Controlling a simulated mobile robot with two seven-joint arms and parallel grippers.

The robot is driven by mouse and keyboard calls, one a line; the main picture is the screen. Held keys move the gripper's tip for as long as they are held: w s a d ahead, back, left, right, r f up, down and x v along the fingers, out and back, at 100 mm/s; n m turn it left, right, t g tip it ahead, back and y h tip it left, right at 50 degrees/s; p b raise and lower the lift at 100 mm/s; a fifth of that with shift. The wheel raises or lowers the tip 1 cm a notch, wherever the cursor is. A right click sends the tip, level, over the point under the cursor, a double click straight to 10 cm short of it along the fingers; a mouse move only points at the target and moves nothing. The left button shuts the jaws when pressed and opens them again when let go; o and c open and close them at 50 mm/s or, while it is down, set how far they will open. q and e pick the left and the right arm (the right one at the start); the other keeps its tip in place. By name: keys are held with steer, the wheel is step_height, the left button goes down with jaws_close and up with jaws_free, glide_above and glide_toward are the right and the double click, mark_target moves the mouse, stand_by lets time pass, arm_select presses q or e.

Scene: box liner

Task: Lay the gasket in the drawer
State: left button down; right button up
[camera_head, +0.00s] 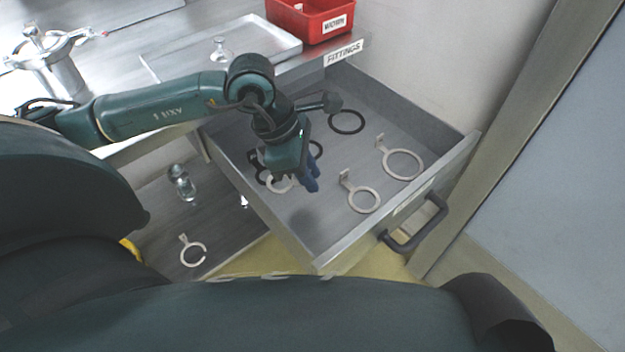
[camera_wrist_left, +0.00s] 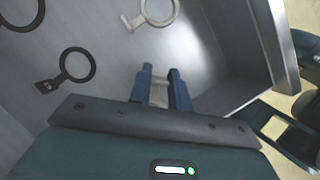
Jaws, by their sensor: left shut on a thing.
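The drawer (camera_head: 448,160) is pulled open, below a label reading FITTINGS. My left gripper (camera_head: 312,180) is down inside it, its blue fingers (camera_wrist_left: 160,90) shut on a pale piece (camera_wrist_left: 158,95). Only a small part of this piece shows between the fingers, so I cannot tell its full shape or whether it touches the floor. A pale ring (camera_head: 282,187) shows beside the gripper, partly hidden by it. Two pale tabbed rings, one larger (camera_head: 403,164) and one smaller (camera_head: 362,199), lie towards the front. A black ring (camera_head: 347,122) lies farther back. My right gripper is not in view.
More dark rings lie partly hidden behind my wrist; a dark tabbed ring (camera_wrist_left: 77,65) shows in the wrist view. A red WORN bin (camera_head: 310,18) and a tray (camera_head: 225,45) stand on the counter. A pale ring with a gap (camera_head: 193,252) lies on the lower surface at left.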

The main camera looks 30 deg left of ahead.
arm_select(q)
step_height(320, 180, down, 5)
steer(key=shift+r, duration=0.1)
steer(key=shift+f, duration=0.45)
steer(key=shift+f+b, duration=0.2)
steer(key=shift+b, duration=0.25)
steer(key=c, duration=1.3)
jaws_free()
steer(key=shift+r, duration=0.15)
